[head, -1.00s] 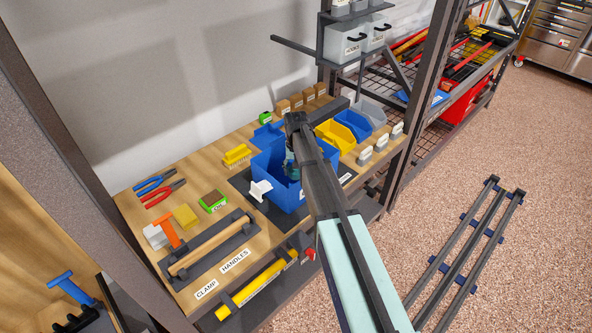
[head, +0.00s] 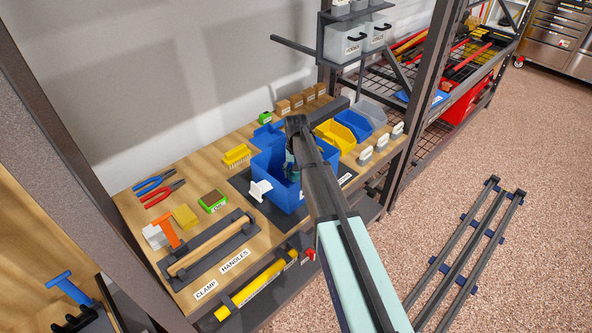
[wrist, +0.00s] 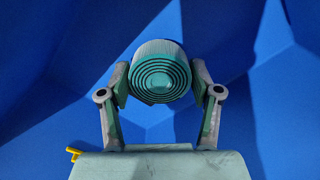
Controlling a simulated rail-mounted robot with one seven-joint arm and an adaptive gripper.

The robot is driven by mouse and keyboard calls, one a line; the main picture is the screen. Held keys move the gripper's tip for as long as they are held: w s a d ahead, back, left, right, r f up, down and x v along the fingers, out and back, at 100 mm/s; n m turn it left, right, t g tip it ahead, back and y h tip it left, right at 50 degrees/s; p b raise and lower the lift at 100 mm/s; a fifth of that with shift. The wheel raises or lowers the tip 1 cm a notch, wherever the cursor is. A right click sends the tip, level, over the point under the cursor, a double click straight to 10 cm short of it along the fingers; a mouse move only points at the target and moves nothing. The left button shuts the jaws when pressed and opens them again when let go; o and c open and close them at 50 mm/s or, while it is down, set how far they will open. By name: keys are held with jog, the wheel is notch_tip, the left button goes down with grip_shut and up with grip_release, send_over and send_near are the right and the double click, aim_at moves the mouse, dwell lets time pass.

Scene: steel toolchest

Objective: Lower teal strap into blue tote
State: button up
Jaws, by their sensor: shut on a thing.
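The teal strap (wrist: 160,78) is a coiled roll, seen end-on in the wrist view between the two fingers of my gripper (wrist: 160,82). My gripper is shut on it. Blue walls of the blue tote surround the strap in the wrist view. In the head view the blue tote (head: 279,193) stands on the bench, and my arm comes down over its right part. A bit of teal shows inside the tote opening, beside my arm. My arm hides much of the gripper and strap there. I cannot tell whether the strap touches the tote floor.
A white scoop-like piece (head: 259,189) is at the tote's left front side. A yellow brush (head: 237,155), a green-edged block (head: 213,201) and pliers (head: 165,194) lie to the left. Yellow and blue bins (head: 336,138) stand close on the right.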

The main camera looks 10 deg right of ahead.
jog(key=shift+f+b, duration=0.35)
jog(key=shift+f, duration=0.55)
dwell(0.3)
jog(key=o, duration=1.3)
